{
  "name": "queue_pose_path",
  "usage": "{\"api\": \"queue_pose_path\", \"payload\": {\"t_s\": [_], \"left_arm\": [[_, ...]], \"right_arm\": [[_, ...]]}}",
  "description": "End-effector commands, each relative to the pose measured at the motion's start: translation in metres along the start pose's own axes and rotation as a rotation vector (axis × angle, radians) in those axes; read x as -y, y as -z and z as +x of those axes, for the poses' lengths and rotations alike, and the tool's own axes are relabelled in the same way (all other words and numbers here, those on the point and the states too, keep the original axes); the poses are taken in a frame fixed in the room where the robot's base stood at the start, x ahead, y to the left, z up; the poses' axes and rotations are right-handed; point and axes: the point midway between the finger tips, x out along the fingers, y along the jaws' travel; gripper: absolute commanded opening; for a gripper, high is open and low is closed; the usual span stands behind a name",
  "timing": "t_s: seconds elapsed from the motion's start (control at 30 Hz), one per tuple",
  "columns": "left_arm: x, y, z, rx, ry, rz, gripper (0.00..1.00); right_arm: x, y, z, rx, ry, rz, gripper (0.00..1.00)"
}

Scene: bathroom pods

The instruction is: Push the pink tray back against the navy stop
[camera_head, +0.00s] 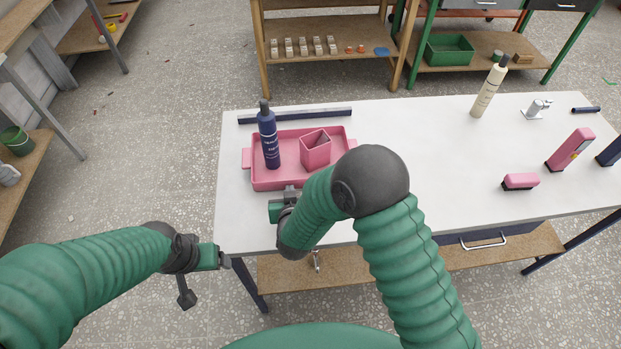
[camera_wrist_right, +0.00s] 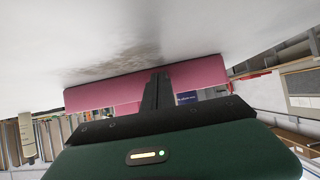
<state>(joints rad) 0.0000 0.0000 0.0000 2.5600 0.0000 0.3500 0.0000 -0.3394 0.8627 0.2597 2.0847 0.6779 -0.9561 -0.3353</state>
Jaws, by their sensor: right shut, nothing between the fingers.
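The pink tray (camera_head: 262,183) lies on the white table near its left end. It holds a navy pump bottle (camera_head: 269,140) and a pink square cup (camera_head: 316,150), both upright. The navy stop (camera_head: 295,116) is a long low bar behind the tray, with a narrow strip of table between them. My right gripper (camera_head: 290,191) is at the tray's front wall. In the right wrist view its shut, empty fingers (camera_wrist_right: 156,92) point at the pink wall (camera_wrist_right: 205,74); I cannot tell whether they touch. My left gripper (camera_head: 224,261) hangs off the table's front left corner, its jaws too small to read.
On the table's right stand a cream pump bottle (camera_head: 489,88), a pink brush (camera_head: 520,181), a pink upright box (camera_head: 569,149) and a chrome fitting (camera_head: 537,108). The table's middle is clear. Shelves (camera_head: 335,60) stand behind.

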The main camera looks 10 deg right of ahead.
Motion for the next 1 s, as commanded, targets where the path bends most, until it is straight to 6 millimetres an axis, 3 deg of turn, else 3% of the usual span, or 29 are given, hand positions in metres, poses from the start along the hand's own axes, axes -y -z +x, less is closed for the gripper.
{"api": "queue_pose_path", "payload": {"t_s": [1.0], "left_arm": [[0.0,0.0,0.001,0.0,0.0,0.0,0.78]], "right_arm": [[0.0,0.022,0.035,-0.003,0.0,0.0,0.0]]}}
